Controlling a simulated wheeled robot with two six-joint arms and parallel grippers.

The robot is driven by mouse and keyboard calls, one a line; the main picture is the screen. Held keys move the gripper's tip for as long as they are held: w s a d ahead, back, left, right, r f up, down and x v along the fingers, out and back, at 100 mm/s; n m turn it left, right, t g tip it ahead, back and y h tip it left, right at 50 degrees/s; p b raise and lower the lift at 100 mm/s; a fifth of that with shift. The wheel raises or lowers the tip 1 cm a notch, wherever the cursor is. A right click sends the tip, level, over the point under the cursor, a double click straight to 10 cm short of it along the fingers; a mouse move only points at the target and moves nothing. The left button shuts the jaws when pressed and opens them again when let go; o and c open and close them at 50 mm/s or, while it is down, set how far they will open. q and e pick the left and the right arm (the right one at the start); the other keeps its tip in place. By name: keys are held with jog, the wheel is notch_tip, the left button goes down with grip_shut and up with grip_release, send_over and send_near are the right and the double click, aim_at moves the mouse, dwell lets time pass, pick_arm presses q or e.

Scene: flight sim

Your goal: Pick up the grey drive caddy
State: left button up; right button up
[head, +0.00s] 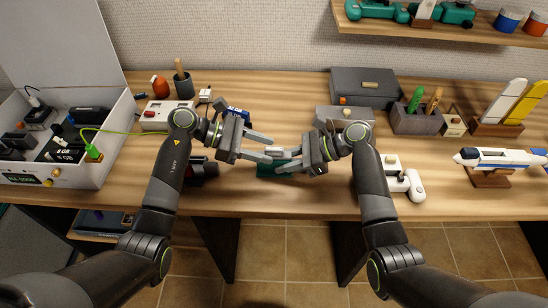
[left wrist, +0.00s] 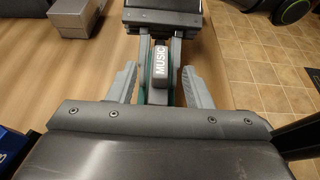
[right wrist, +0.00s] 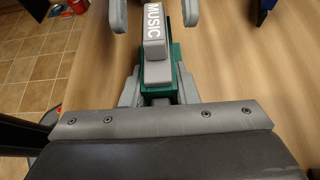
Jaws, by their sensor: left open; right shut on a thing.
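The grey drive caddy (head: 274,151), a small light-grey block marked MUSIC, lies between my two grippers in the middle of the table. It shows in the left wrist view (left wrist: 159,60) and the right wrist view (right wrist: 155,48).
A white open box (head: 62,175) with drives and a green cable stands left. A grey box (head: 340,118) and a dark case (head: 364,88) lie behind the right gripper. A white and blue model (head: 500,157) stands far right. The front centre edge is clear.

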aim_at(274, 149)
pick_arm(q)
jog(key=x, duration=0.3)
jog(key=shift+d, duration=0.2)
jog(key=shift+c, duration=0.3)
grip_shut()
jog(key=shift+r, duration=0.1)
notch_tip(274, 149, up, 10)
